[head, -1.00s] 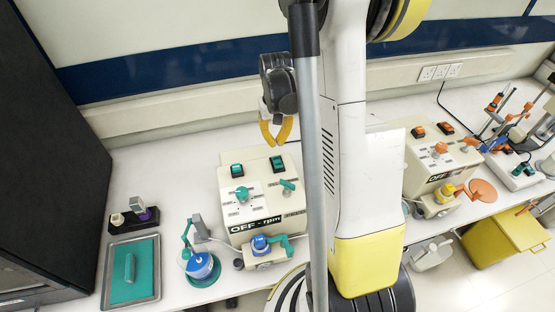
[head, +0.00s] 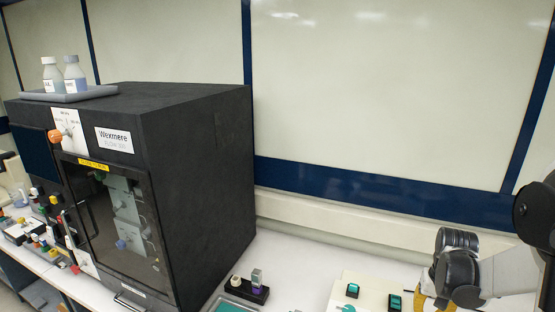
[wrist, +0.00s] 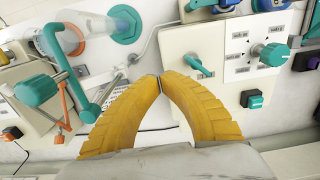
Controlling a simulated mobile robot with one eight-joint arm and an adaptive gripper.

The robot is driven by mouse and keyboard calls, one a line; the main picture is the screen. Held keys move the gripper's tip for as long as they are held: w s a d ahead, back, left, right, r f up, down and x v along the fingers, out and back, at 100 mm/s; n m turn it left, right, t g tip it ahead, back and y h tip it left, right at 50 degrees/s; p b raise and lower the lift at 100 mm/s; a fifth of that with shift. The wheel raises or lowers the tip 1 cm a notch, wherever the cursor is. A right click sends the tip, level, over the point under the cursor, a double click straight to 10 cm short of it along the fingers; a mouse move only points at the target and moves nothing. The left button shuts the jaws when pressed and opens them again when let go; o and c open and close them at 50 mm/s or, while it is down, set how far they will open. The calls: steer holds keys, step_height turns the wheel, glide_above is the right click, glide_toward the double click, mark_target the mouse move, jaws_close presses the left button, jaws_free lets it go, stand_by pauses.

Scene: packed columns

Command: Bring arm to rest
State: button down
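My gripper (wrist: 160,84) fills the lower middle of the wrist view. Its two curved yellow fingers meet at the tips with nothing between them. In the head view my gripper (head: 428,300) is at the lower right, partly cut off by the bottom edge, with dark wrist joints above it. The rest of my arm runs off the right edge. In the wrist view the fingers appear above a bench with teal-fitted devices; I cannot tell how high.
A large black cabinet (head: 195,160) with a glass door stands at the left. A tray (head: 70,96) with two bottles (head: 75,75) sits on top. A control box with a teal knob (wrist: 275,54) is at the wrist view's right. A small black holder (head: 247,290) stands beside the cabinet.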

steer(key=s+a+r+n+t+b, duration=0.2)
steer(key=a+r+t+b, duration=0.15)
steer(key=a+b, duration=0.55)
steer(key=s+a+f+n+t+b, duration=0.2)
steer(key=s+a+b, duration=0.5)
steer(key=a, duration=0.6)
steer(key=shift+s+a+f+n+t, duration=0.15)
steer(key=shift+s+a+n+t, duration=0.15)
steer(key=shift+s+n+t, duration=0.5)
